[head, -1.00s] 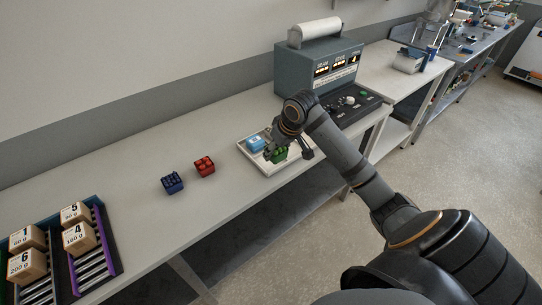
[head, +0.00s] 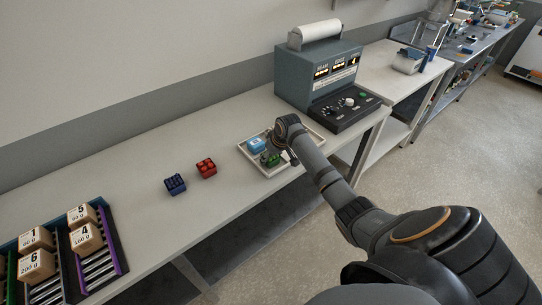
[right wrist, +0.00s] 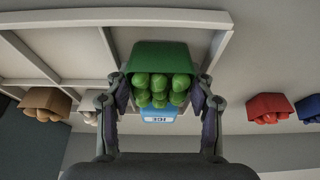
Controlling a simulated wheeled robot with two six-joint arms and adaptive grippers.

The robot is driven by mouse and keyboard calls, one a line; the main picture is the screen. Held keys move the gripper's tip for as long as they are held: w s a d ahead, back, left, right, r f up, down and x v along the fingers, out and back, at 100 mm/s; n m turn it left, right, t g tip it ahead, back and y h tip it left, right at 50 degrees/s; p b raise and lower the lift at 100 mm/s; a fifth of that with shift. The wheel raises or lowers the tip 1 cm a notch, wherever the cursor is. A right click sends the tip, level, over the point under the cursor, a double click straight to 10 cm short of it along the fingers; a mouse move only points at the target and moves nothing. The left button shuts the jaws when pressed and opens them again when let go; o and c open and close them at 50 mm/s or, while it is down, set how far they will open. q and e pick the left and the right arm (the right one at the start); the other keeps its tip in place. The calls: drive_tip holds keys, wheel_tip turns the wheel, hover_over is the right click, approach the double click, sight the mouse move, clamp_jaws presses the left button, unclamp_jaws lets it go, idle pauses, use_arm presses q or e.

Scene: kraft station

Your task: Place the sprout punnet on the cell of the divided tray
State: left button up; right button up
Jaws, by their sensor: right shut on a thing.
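The sprout punnet (right wrist: 160,58) is green with several round green sprouts. My right gripper (right wrist: 160,100) is shut on it, one finger on each side. In the head view the punnet (head: 270,159) is at the tray's front part, partly covered by my right gripper (head: 279,153). The divided tray (head: 247,158) is pale with raised dividers; its rim also shows in the right wrist view (right wrist: 75,16). I cannot tell whether the punnet touches the tray floor. A blue ICE pack (head: 257,145) lies in the tray beside the punnet. My left gripper is not in view.
A red punnet (head: 206,168) and a blue punnet (head: 175,184) stand left of the tray. A brown punnet (right wrist: 45,103) shows in the right wrist view. A grey control console (head: 318,75) stands behind right. Numbered boxes (head: 37,264) sit on a roller rack at left.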

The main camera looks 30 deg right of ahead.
drive_tip(key=shift+f, duration=0.1)
drive_tip(key=o, duration=0.9)
drive_tip(key=b+v, duration=0.1)
drive_tip(key=v, duration=1.1)
drive_tip(key=shift+w, duration=0.1)
